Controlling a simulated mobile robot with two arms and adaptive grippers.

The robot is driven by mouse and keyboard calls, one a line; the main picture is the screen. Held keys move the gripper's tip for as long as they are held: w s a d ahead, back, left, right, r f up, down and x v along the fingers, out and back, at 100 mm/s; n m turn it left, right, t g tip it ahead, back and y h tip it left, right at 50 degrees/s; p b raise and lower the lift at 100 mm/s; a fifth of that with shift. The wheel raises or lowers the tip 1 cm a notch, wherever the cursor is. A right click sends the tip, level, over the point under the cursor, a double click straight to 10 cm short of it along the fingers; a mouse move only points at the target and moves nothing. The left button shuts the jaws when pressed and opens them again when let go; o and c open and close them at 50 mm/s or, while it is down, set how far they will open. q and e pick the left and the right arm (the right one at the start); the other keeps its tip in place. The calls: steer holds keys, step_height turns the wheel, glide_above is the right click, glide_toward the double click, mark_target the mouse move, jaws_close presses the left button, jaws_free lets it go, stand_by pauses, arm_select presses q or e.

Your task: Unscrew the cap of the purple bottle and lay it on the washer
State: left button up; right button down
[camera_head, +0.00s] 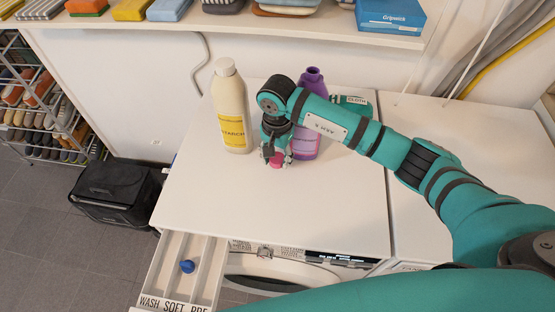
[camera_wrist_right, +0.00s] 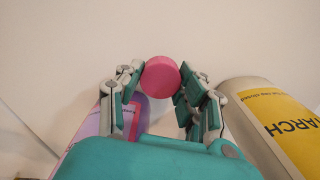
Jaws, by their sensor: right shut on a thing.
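The purple bottle (camera_head: 312,115) stands upright on the white washer top (camera_head: 215,200), partly hidden behind my right arm. Its purple neck is bare. My right gripper (camera_head: 275,157) is shut on the pink cap (camera_head: 277,160), to the left of and in front of the bottle. The cap is low, at or just above the washer top; I cannot tell whether it touches. In the right wrist view the cap (camera_wrist_right: 161,76) sits between the two fingers, with the purple bottle (camera_wrist_right: 105,115) behind the left finger. My left gripper is not in view.
A white starch bottle (camera_head: 231,105) stands left of my right gripper. The detergent drawer (camera_head: 208,275) is pulled out, with a blue cap (camera_head: 187,266) inside. A shelf (camera_head: 250,35) overhangs the back. The washer's front left is clear.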

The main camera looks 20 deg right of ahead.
mark_target(277, 159)
step_height(277, 159, down, 2)
steer(key=shift+s+f+p, duration=0.1)
steer(key=shift+s+p, duration=0.05)
steer(key=shift+p, duration=0.15)
steer(key=shift+f, duration=0.3)
steer(key=c, duration=1.3)
jaws_free()
steer(key=shift+b, duration=0.3)
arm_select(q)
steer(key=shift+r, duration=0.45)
arm_select(e)
steer(key=o, duration=0.5)
steer(key=shift+c, duration=0.2)
steer(key=shift+r+p, duration=0.2)
steer(key=shift+p, duration=0.1)
steer(key=shift+r, duration=0.25)
step_height(277, 159, up, 11)
steer(key=b, duration=0.3)
steer(key=shift+f+b, duration=0.2)
steer(key=shift+b, duration=0.1)
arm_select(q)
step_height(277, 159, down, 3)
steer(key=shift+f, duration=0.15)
arm_select(e)
steer(key=shift+r, duration=0.4)
